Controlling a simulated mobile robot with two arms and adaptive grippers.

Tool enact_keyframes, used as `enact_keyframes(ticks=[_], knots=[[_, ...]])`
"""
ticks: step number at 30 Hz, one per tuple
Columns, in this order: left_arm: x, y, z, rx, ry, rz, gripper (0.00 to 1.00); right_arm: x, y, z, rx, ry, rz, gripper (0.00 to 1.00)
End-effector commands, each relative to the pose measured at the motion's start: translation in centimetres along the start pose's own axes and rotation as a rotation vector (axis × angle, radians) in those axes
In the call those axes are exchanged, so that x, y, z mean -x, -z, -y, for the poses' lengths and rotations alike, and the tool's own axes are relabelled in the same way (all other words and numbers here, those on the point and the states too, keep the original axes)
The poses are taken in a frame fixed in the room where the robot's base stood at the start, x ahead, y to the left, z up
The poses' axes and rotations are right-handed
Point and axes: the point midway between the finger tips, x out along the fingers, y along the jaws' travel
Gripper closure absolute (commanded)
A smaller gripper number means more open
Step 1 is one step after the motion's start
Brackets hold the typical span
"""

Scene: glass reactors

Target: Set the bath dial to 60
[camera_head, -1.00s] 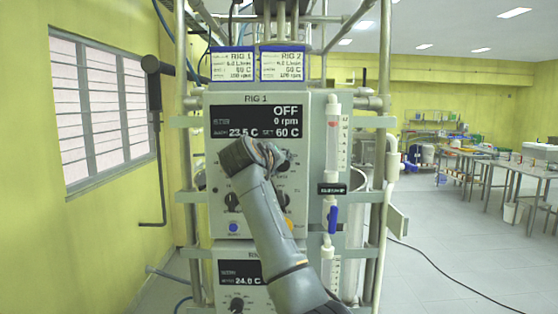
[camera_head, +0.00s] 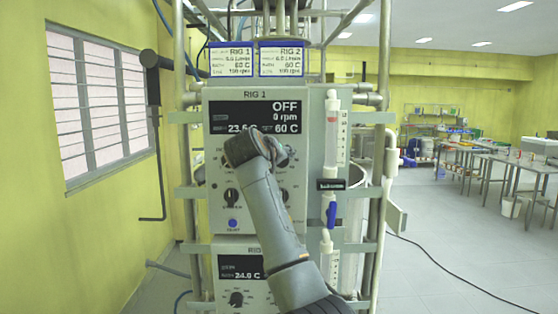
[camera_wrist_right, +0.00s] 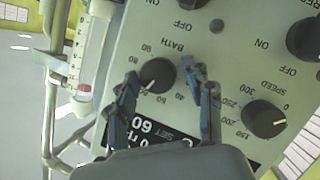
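The bath dial (camera_wrist_right: 157,75) is a round black knob on the grey rig panel. In the right wrist view it sits between the two fingertips of my right gripper (camera_wrist_right: 164,80), with small gaps showing on both sides, so the gripper looks open around it. The dial's white pointer aims to the lower left, near its scale marks. In the head view my right gripper (camera_head: 283,154) is at the RIG 1 panel and my arm hides the dial. The RIG 1 display (camera_head: 255,117) reads OFF, 0 rpm and SET 60 C. My left gripper is not in view.
The speed dial (camera_wrist_right: 265,118) is close beside my right gripper's finger. Other knobs are on the same panel. A flow tube with a blue valve (camera_head: 332,214) stands right of the panel. A second rig panel (camera_head: 240,270) is below. Open floor lies to the right.

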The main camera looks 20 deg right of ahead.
Motion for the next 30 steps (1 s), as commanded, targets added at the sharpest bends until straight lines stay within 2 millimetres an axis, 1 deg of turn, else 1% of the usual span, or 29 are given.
enact_keyframes(ticks=[9,11,14,17,24,27,30], knots=[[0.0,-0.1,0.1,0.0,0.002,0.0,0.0,0.2,0.2,-0.1,-0.001,-0.002,-0.004,0.39],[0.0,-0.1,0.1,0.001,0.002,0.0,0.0,0.4,0.2,-0.1,-0.001,-0.002,-0.005,0.39],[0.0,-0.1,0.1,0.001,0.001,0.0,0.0,1.4,0.3,-0.1,-0.001,-0.002,-0.007,0.39],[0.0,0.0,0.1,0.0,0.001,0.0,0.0,3.1,0.2,-0.1,-0.003,-0.001,-0.007,0.39],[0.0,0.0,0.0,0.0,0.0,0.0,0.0,8.3,0.2,0.0,-0.002,0.0,-0.006,0.39],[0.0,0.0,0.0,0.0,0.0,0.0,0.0,10.0,0.2,0.0,-0.001,-0.001,-0.006,0.39],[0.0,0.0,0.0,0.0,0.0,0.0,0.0,11.2,0.1,-0.1,-0.001,-0.001,-0.004,0.39]])
